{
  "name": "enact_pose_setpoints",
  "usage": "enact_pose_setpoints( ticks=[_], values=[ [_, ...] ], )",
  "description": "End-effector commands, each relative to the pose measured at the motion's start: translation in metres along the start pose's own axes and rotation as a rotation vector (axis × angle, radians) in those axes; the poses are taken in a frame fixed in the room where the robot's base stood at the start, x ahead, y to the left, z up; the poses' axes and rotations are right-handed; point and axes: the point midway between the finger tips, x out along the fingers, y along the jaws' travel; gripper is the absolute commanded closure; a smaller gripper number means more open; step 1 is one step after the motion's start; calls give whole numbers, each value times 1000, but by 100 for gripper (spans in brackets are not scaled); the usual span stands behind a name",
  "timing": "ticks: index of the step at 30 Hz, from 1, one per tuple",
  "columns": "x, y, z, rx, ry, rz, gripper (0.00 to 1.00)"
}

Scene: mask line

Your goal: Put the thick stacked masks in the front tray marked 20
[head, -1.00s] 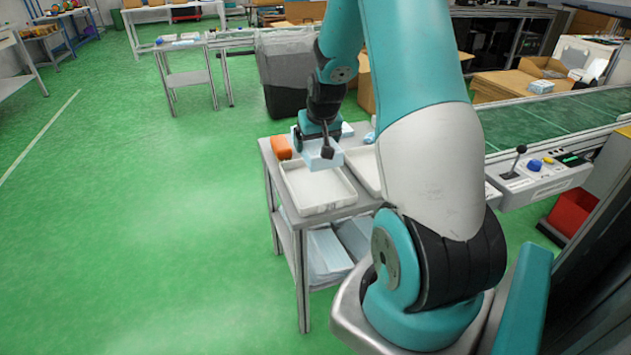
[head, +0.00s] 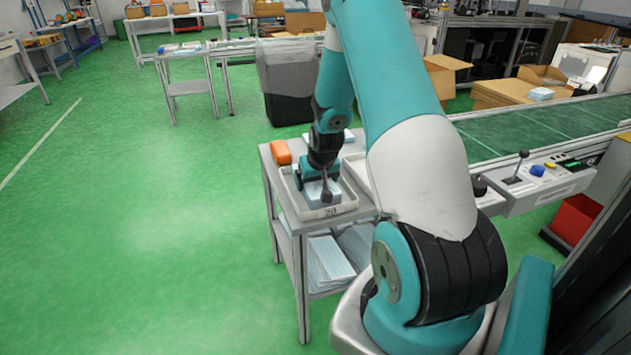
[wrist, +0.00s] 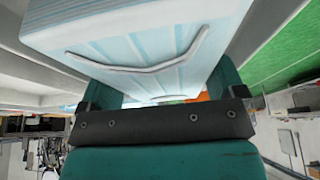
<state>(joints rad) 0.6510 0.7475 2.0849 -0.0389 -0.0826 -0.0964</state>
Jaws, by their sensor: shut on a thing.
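My gripper (head: 318,180) is down inside the white front tray (head: 333,211), whose front wall bears a marking that reads like 20. It is shut on the thick stacked masks (head: 322,190), a pale blue block. In the wrist view the masks (wrist: 140,35) fill the space between the two fingers (wrist: 160,95), with a white ear loop across the face. My wrist hides part of the stack in the head view. I cannot tell whether the stack touches the tray floor.
An orange object (head: 281,152) lies on the metal cart (head: 270,180) behind the tray's left corner. A second tray (head: 355,170) is partly hidden behind my arm. Flat pale blue packs (head: 328,260) lie on the lower shelf. A conveyor (head: 530,130) runs at the right.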

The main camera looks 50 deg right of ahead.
Motion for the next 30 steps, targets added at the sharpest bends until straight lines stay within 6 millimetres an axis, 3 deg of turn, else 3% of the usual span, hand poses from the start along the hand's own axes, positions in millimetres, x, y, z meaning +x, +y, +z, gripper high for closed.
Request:
enact_pose_setpoints(
  ticks=[1, 2, 3, 10, 14, 24, 30],
  values=[
    [2, 0, 1, 0, 0, 0, 35],
    [2, 0, 1, 0, 0, 0, 9],
    [2, 0, 1, 0, 0, 0, 0],
    [0, 0, 0, 0, 0, 0, 0],
    [-11, 0, -1, 0, 2, 0, 0],
    [-84, 0, -2, 0, 4, 1, 0],
    [-113, 0, -1, 0, 1, 0, 0]
  ],
)
